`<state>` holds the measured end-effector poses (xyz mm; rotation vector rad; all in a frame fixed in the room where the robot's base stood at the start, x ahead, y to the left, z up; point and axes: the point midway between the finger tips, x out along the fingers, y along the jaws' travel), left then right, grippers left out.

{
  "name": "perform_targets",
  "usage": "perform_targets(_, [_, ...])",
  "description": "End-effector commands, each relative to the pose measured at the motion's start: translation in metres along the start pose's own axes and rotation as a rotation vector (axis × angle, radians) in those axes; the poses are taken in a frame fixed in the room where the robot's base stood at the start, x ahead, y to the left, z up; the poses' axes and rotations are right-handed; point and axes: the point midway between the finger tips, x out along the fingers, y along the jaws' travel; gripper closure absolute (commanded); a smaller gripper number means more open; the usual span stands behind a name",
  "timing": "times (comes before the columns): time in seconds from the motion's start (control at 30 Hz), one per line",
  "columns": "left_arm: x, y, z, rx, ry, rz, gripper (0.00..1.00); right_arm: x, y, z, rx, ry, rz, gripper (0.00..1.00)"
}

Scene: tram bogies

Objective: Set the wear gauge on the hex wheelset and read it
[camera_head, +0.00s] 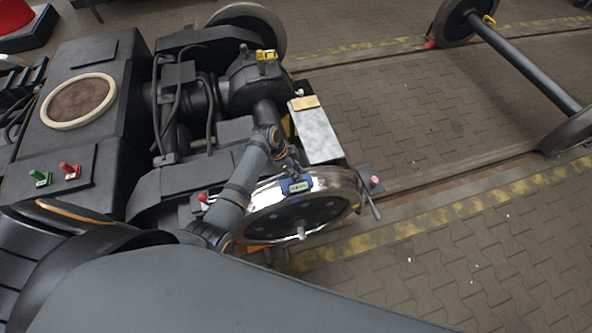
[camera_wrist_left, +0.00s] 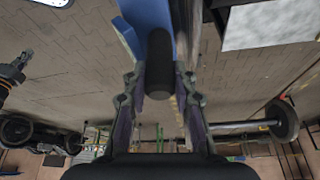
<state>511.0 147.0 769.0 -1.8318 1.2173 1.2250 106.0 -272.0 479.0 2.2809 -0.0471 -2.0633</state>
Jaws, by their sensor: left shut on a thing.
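The wear gauge (camera_head: 297,185) is a small blue block with a pale display, too small to read. It shows at the upper rim of the shiny wheel (camera_head: 338,186); I cannot tell whether it touches. My left gripper (camera_head: 289,168) is just above it. In the left wrist view the left gripper (camera_wrist_left: 159,92) is shut on the gauge's dark round handle (camera_wrist_left: 159,65), with the gauge's blue body (camera_wrist_left: 149,14) beyond the fingers. The wheel has a dark face with several holes and a pale hub stub. My right gripper is not in view.
The dark bogie frame (camera_head: 180,180) with hoses fills the left. A grey-topped box (camera_head: 316,135) stands behind the wheel. A loose wheelset (camera_head: 525,65) stands on rails at the upper right. The paved floor (camera_head: 470,240) to the right is clear.

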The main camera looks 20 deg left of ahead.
Motion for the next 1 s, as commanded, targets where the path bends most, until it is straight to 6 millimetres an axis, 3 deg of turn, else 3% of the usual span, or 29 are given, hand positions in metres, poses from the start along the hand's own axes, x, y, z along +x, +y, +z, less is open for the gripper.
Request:
perform_targets(0.13, [0.004, 0.000, 0.002, 0.000, 0.001, -0.001, 1.00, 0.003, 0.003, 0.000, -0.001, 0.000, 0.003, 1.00])
perform_targets(0.17, [0.004, 0.000, 0.002, 0.000, 0.000, 0.000, 0.72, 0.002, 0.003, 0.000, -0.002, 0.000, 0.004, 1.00])
perform_targets(0.33, [0.003, 0.000, 0.002, 0.000, 0.000, 0.000, 0.50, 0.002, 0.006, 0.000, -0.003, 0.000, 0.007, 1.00])
perform_targets(0.7, [-0.005, 0.000, 0.000, 0.000, -0.001, -0.001, 0.50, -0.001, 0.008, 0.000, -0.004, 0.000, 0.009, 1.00])
perform_targets(1.0, [-0.073, -0.001, 0.001, 0.001, -0.001, -0.005, 0.50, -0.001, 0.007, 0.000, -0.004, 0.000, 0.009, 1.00])
